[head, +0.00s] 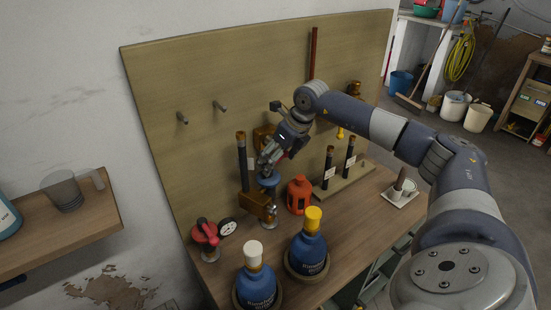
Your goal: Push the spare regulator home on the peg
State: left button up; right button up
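My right arm reaches in from the right. Its gripper (267,161) is in front of the tall wooden board, just above a blue round part (268,180). I cannot tell whether the fingers are open or shut, or touching that part. A brown-orange part (262,134) on the board is partly hidden behind the gripper. A red fitting with a white-faced gauge (228,227) stands on the bench at the left. I cannot tell for sure which piece is the spare regulator. Two bare grey pegs, a left one (182,118) and a right one (219,106), stick out of the board. My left gripper is not in view.
Two blue demijohns, one white-capped (257,287) and one yellow-capped (308,252), stand at the bench front. A red-orange bottle (299,195) and a black-handled tool with a brown block (258,206) are near the gripper. A rack with black rods (350,163) stands right.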

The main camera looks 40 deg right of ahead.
aim_at(277, 171)
jog(key=shift+f, duration=0.3)
jog(key=shift+f+b, duration=0.5)
jog(key=shift+b, duration=0.1)
notch_tip(277, 171, down, 4)
jog(key=shift+r+b, duration=0.25)
jog(key=shift+b, duration=1)
jog(key=o, duration=1)
jog(key=shift+w+r, duration=0.1)
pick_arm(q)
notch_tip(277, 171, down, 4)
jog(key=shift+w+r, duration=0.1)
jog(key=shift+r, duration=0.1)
pick_arm(e)
jog(key=c, duration=1)
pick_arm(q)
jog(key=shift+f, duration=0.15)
